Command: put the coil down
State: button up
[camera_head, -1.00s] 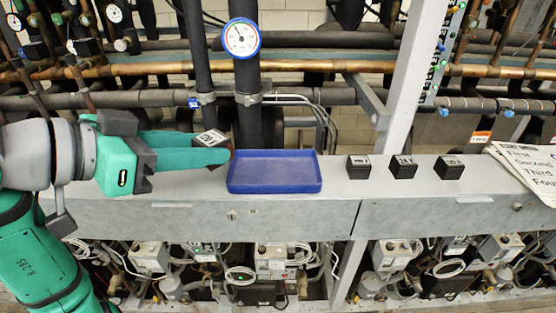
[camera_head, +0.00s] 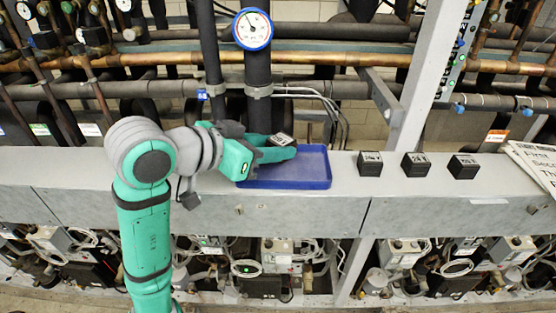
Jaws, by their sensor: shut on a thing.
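The coil is a small black block with a pale labelled top (camera_head: 281,139). My gripper (camera_head: 279,149) is shut on it, with the green fingers on its sides. The gripper and coil are over the left back part of a shallow blue tray (camera_head: 310,172). The fingers hide part of the coil and part of the tray's left side. I cannot tell whether the coil touches the tray floor or hangs just above it.
The tray stands on a long grey ledge (camera_head: 340,205). Three similar black blocks (camera_head: 370,163), (camera_head: 415,164), (camera_head: 462,166) stand in a row to the right. A newspaper (camera_head: 535,162) lies at the far right. Pipes and a gauge (camera_head: 252,29) rise behind the ledge.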

aim_at(278, 173)
jog(key=shift+w+d+f, duration=0.2)
jog(key=shift+w+f, duration=0.05)
jog(key=shift+f, duration=0.1)
jog(key=shift+w+d+f, duration=0.1)
jog(key=shift+f, duration=0.8)
jog(key=shift+w+d+f, duration=0.1)
jog(key=shift+f, duration=0.8)
jog(key=shift+f, duration=0.1)
jog(key=o, duration=1.2)
jog(key=shift+c, duration=0.2)
